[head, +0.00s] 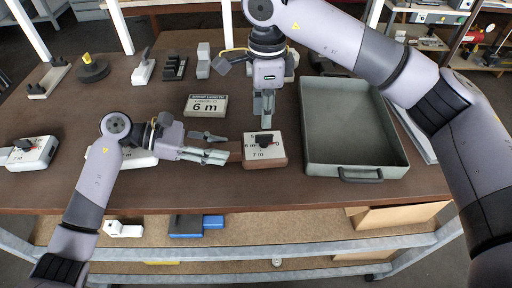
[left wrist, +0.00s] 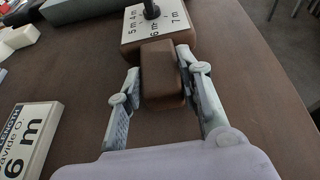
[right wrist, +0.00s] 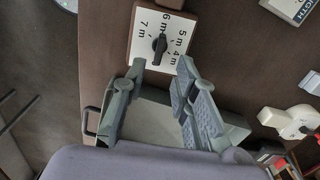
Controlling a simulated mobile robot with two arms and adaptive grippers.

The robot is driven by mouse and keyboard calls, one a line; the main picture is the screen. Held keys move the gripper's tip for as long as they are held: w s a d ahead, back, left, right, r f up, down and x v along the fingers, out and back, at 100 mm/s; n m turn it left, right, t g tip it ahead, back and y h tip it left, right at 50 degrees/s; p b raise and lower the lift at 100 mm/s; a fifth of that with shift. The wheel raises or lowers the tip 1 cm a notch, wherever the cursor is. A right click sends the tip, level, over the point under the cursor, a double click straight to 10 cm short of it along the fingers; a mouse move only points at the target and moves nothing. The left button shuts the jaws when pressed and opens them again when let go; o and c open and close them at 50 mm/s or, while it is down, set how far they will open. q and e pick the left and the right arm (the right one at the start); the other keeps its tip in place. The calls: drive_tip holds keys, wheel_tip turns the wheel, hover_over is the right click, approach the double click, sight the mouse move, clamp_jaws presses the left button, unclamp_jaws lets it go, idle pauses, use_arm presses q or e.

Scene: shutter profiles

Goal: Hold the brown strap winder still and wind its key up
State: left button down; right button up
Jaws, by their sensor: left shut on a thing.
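The brown strap winder (head: 265,160) stands near the table's front edge, with a white face marked in metres. Its black key (head: 264,140) is on top; the key also shows in the right wrist view (right wrist: 160,47). My left gripper (head: 232,154) is shut on the brown block at the winder's left side, and that block (left wrist: 160,75) fills the space between the fingers in the left wrist view. My right gripper (head: 264,112) points down above and just behind the winder. Its fingers (right wrist: 161,68) are apart and empty, close to the key but not around it.
A sign (head: 206,105) reading 6 m stands behind the winder. A grey tray (head: 343,172) lies close on the right. White winders (head: 35,150) stand to the left, one partly behind my left arm. Several small items line the table's back left.

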sight(264, 135)
drive_tip(key=shift+f, duration=3.35)
clamp_jaws()
drive_tip(key=n, duration=0.6)
drive_tip(key=shift+r, duration=0.1)
